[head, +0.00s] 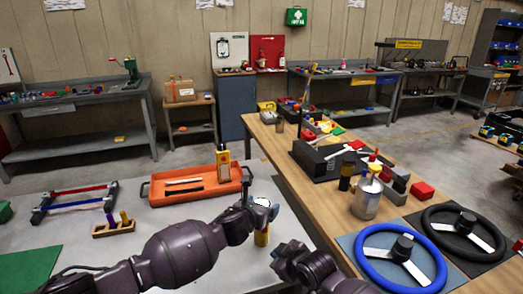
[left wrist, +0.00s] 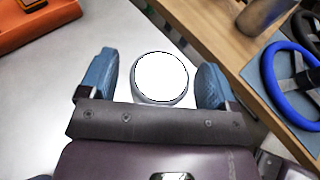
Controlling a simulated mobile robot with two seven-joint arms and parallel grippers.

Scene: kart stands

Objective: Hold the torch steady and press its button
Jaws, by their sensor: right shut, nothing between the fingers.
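The torch's button is not visible. My right gripper (head: 284,254) is shut and empty, low in the head view, just right of and nearer than the torch.
A wooden bench (head: 300,185) on the right holds a metal can (head: 366,200) and a blue steering wheel (head: 365,274). A purple-and-wood block (head: 113,229) sits left.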

